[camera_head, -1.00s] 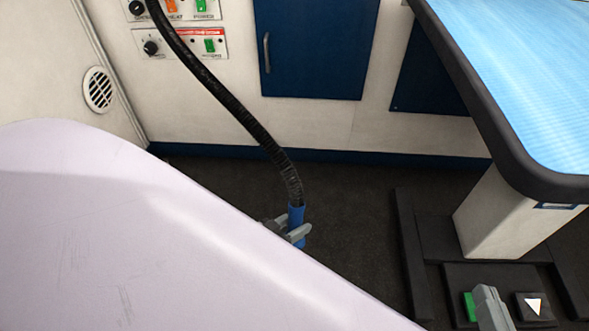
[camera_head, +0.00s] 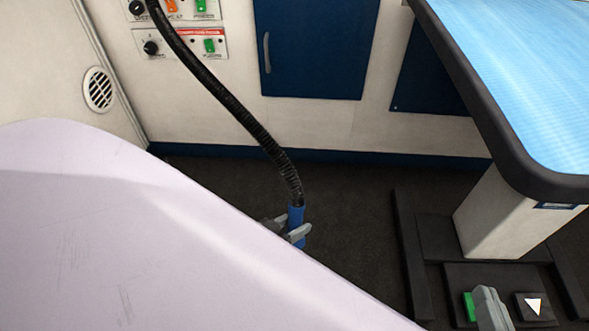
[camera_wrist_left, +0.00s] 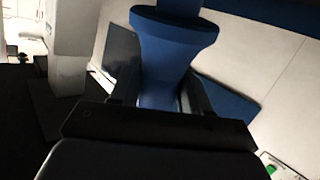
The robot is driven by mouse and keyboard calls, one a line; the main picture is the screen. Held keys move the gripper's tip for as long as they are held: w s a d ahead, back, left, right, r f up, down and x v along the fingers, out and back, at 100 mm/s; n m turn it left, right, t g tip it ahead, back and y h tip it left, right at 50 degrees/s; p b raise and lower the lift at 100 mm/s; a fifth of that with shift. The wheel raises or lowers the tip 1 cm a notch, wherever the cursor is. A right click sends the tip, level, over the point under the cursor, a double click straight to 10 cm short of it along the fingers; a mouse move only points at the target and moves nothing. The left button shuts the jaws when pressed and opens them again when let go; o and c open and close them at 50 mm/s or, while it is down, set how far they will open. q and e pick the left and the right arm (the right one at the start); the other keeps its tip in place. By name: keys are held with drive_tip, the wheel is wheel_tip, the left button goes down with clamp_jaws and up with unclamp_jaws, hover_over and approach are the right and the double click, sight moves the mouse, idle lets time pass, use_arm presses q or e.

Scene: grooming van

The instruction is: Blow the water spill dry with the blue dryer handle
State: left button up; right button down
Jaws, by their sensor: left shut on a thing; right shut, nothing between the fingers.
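The blue dryer handle (camera_head: 297,217) hangs at the lower end of a black ribbed hose (camera_head: 240,115) in the head view. My left gripper (camera_head: 292,233) is shut on the handle, partly hidden behind a pale lilac surface. In the left wrist view the blue handle (camera_wrist_left: 168,60) stands between the two dark fingers of my left gripper (camera_wrist_left: 160,98). My right gripper (camera_head: 490,306) shows only in part at the bottom right of the head view, shut and empty, over the table's foot. No water spill can be made out.
The pale lilac surface (camera_head: 120,220) covers the lower left. A grooming table with a blue top (camera_head: 515,80) and white column (camera_head: 505,220) stands at the right. Control panels (camera_head: 180,44) and blue cabinet doors (camera_head: 310,50) line the back wall. Dark floor (camera_head: 345,200) lies open between.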

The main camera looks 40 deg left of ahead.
use_arm(q)
drive_tip(key=shift+a+r, duration=0.1)
drive_tip(key=shift+s+a, duration=0.5)
drive_tip(key=shift+a, duration=0.2)
drive_tip(key=shift+s+a, duration=0.5)
drive_tip(key=shift+a, duration=0.2)
idle(0.8)
